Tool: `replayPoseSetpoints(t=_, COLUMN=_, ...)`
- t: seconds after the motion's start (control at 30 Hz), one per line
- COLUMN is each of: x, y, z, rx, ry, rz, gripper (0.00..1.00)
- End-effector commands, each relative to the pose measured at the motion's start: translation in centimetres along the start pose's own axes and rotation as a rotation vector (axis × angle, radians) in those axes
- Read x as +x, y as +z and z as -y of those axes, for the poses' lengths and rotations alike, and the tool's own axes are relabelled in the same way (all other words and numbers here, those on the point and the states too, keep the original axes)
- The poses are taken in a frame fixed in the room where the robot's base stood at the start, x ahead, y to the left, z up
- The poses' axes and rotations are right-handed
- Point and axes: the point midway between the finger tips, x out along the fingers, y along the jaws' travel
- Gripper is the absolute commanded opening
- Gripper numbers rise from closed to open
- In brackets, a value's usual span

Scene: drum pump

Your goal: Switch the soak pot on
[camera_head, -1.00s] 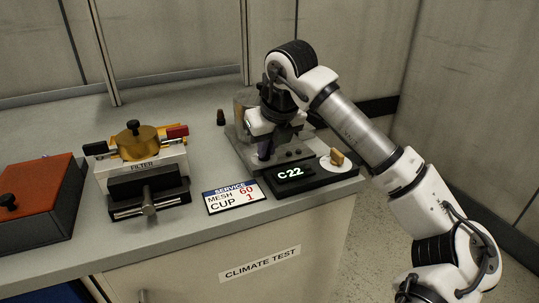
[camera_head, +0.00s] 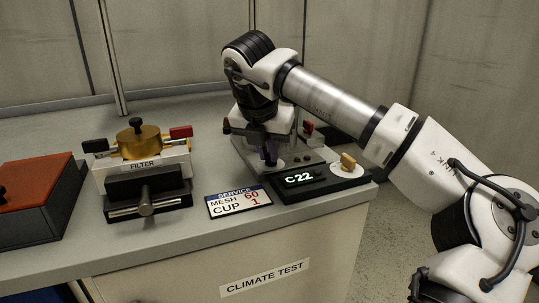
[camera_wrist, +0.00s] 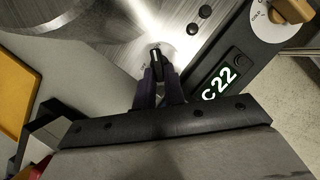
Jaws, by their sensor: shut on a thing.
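The soak pot's metal base plate (camera_head: 238,145) stands at the right end of the bench, and my arm hides most of what is on it. In the wrist view a small black switch knob (camera_wrist: 156,54) sits on a pale round dial on the metal plate. My gripper (camera_wrist: 160,78) has its dark purple fingers closed together on this knob. In the head view the gripper (camera_head: 270,152) points down at the plate, and the knob is hidden. The dial's markings are too small to read.
A black display unit (camera_head: 318,181) reading C22, with a tan knob (camera_head: 348,162), adjoins the plate. A service card (camera_head: 238,201) lies in front. The brass-topped filter (camera_head: 145,160) and an orange-lidded box (camera_head: 35,185) stand left. The bench between filter and plate is clear.

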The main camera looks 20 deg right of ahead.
Motion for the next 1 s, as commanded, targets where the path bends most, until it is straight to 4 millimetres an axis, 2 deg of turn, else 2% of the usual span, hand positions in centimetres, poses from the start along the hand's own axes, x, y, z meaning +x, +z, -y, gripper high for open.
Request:
replayPoseSetpoints(t=0.7, x=-0.01, y=0.00, z=-0.14, rx=0.070, ry=-0.028, rz=-0.001, gripper=0.00)
replayPoseSetpoints(t=0.73, x=-0.01, y=0.00, z=-0.14, rx=0.070, ry=-0.028, rz=-0.001, gripper=0.14)
replayPoseSetpoints(t=0.87, x=-0.01, y=0.01, z=-0.14, rx=0.069, ry=-0.028, rz=-0.001, gripper=0.31)
replayPoseSetpoints(t=1.0, x=0.00, y=0.01, z=-0.14, rx=0.068, ry=-0.028, rz=-0.001, gripper=0.33)
